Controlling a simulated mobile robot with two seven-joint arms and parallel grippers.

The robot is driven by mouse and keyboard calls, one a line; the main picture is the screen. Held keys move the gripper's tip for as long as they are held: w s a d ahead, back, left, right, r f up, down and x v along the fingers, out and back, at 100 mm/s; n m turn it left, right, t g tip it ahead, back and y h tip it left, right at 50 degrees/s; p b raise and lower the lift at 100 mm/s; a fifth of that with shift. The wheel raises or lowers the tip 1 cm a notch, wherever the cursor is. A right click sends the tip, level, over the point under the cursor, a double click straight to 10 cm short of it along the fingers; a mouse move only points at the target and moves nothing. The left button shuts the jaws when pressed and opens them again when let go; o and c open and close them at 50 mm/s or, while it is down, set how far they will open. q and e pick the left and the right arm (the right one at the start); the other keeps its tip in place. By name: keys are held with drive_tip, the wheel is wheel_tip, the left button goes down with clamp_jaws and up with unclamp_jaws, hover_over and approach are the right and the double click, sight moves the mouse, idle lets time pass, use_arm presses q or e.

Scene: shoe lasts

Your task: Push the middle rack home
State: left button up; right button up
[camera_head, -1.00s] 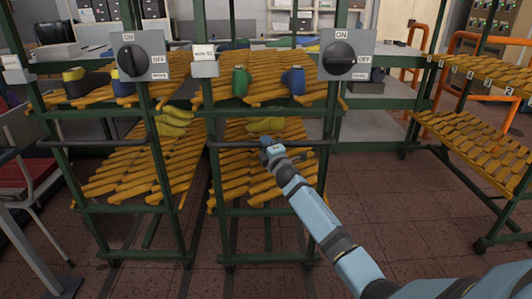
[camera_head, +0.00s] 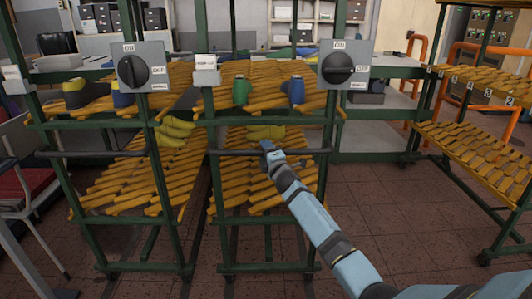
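The middle rack (camera_head: 268,267) is a green frame with sloping yellow slatted shelves, standing between a left rack and a right rack. A dark horizontal bar (camera_head: 309,151) crosses its front. My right gripper (camera_head: 267,147) is at this bar, near its middle, with the arm reaching up from the lower right. The fingers are small and seen from behind, so I cannot tell whether they are open or shut, or whether they touch the bar. Green and blue shoe lasts (camera_head: 241,91) sit on the upper shelf, yellow lasts (camera_head: 265,132) on the lower one. My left gripper is not in view.
The left rack (camera_head: 118,209) stands close beside the middle one, with a narrow gap. The right rack (camera_head: 470,153) stands apart, with open tiled floor between. Switch boxes with dark knobs (camera_head: 344,67) hang in front. A red-seated chair (camera_head: 28,187) is at far left.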

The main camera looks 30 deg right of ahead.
drive_tip(key=shift+s+a, duration=0.1)
drive_tip(key=shift+s, duration=0.1)
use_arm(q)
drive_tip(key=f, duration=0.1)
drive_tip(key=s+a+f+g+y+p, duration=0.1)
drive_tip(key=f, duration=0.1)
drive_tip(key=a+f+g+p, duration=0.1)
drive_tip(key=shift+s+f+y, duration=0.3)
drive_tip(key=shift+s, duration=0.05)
use_arm(e)
drive_tip(key=v, duration=1.3)
drive_tip(key=shift+s, duration=0.25)
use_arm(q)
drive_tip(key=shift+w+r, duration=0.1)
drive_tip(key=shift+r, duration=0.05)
use_arm(e)
drive_tip(key=shift+f, duration=0.1)
